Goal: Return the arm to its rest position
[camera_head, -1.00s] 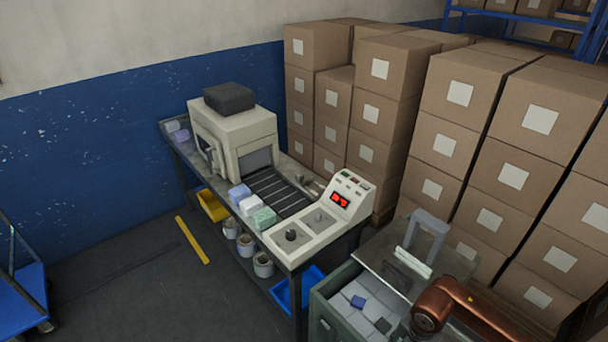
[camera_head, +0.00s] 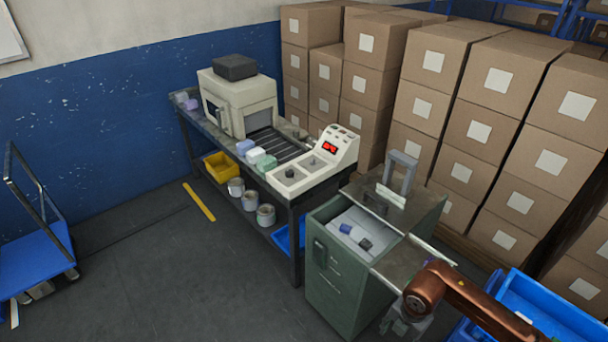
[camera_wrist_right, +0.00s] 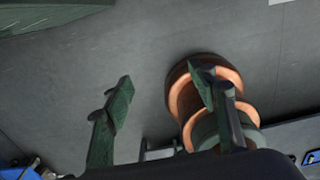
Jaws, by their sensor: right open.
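My right arm (camera_head: 450,290), copper-coloured, comes in from the lower right in the head view. My left gripper is not in view.
Blue bins (camera_head: 545,310) stand at the lower right. Stacked cartons fill the back right.

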